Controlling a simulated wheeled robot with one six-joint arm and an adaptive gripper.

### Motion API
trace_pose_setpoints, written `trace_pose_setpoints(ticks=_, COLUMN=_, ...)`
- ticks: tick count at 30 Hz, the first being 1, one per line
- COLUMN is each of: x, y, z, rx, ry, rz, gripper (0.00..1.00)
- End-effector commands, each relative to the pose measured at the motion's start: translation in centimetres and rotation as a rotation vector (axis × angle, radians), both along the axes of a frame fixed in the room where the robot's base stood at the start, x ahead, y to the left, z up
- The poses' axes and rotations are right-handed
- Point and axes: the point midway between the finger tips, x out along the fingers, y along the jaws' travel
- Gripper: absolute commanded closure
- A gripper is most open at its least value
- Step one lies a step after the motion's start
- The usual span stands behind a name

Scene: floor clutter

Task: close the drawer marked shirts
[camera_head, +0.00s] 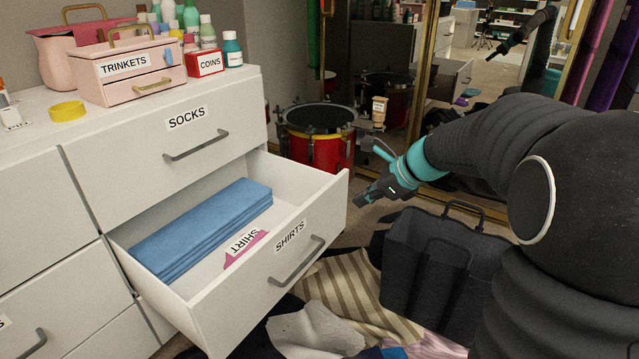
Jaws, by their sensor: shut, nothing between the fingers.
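The drawer marked shirts (318,229) is pulled well out of the white dresser, below the closed drawer marked socks (237,112). A folded blue cloth (203,226) lies inside it along the left. A pink piece with a "SHIRT" label (244,240) sits inside near the front panel. The drawer's grey handle (299,263) is on its front. My gripper (360,201) is shut and empty, just right of the drawer's far front corner. It appears apart from the drawer, though the exact gap is hard to judge.
A black bag (440,270) stands on the floor below my arm. Striped and grey clothes (345,290) lie on the floor in front of the drawer. A red drum (322,150) stands behind. A trinkets box (128,90) sits on the dresser top.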

Motion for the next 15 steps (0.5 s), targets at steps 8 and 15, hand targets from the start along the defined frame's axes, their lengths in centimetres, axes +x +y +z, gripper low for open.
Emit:
trace_pose_setpoints(ticks=8, x=3.3, y=-0.9, z=-0.7, rx=0.139, ry=0.087, rz=-0.159, gripper=1.0)
trace_pose_setpoints(ticks=15, x=4.6, y=0.8, z=-3.1, rx=0.142, ry=0.089, rz=-0.159, gripper=1.0)
